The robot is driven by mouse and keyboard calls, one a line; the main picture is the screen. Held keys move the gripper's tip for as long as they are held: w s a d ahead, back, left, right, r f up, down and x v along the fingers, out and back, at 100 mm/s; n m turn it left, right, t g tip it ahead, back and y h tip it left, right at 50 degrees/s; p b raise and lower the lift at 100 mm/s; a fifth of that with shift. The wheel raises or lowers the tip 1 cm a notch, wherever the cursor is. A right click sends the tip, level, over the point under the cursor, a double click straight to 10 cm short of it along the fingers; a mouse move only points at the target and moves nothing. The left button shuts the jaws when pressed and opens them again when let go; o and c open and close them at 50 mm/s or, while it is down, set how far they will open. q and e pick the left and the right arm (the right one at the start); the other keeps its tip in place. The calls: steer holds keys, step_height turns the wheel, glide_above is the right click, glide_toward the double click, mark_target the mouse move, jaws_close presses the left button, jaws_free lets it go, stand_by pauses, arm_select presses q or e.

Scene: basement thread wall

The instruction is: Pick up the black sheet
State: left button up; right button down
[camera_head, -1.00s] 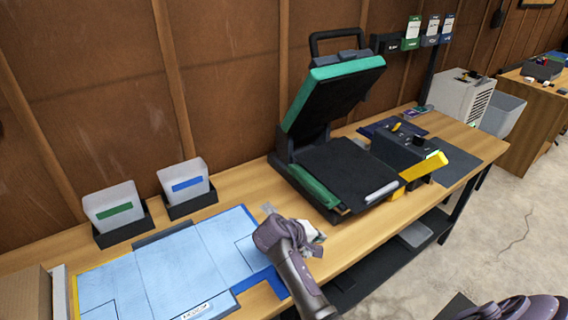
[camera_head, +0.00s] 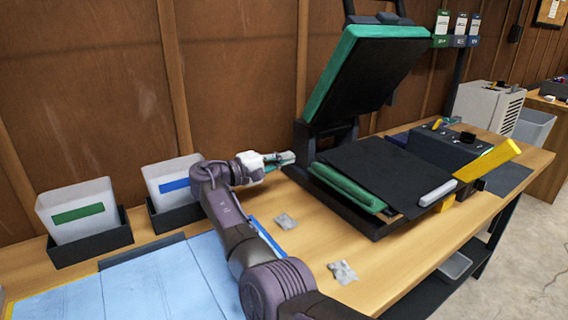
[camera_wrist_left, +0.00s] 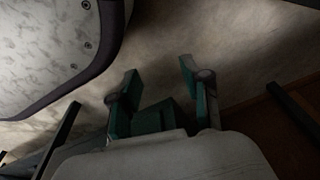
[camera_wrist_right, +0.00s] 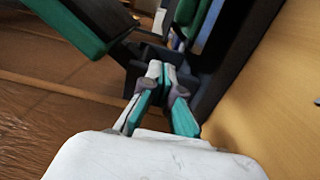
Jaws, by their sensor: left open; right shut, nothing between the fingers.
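The black sheet (camera_head: 378,170) lies flat over the lower bed of the open press. A green pad edge (camera_head: 347,188) shows under its near left side. My right gripper (camera_head: 284,158) is shut and empty, just left of the press and apart from the sheet. In the right wrist view, its closed fingertips (camera_wrist_right: 161,70) point toward the dark press frame (camera_wrist_right: 200,75). My left gripper (camera_wrist_left: 158,75) is open and empty in the left wrist view, above a pale floor; it is not seen in the head view.
The press's raised lid (camera_head: 365,75), green-edged, leans above the bed. A yellow handle (camera_head: 487,160) and control box (camera_head: 447,147) stand right. Two white bins (camera_head: 77,212) (camera_head: 172,182) stand left. Grey crumpled scraps (camera_head: 285,221) (camera_head: 343,272) lie on the table, beside a light blue mat (camera_head: 150,285).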

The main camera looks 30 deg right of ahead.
arm_select(q)
steer(key=shift+s+a+f, duration=0.1)
steer(key=shift+s+f, duration=0.4)
steer(key=shift+f, duration=0.3)
arm_select(e)
steer(key=d, duration=0.7)
steer(key=shift+w+d, duration=0.2)
steer(key=shift+d, duration=0.15)
arm_select(q)
steer(key=shift+f, duration=0.1)
arm_select(e)
steer(key=shift+f, duration=0.15)
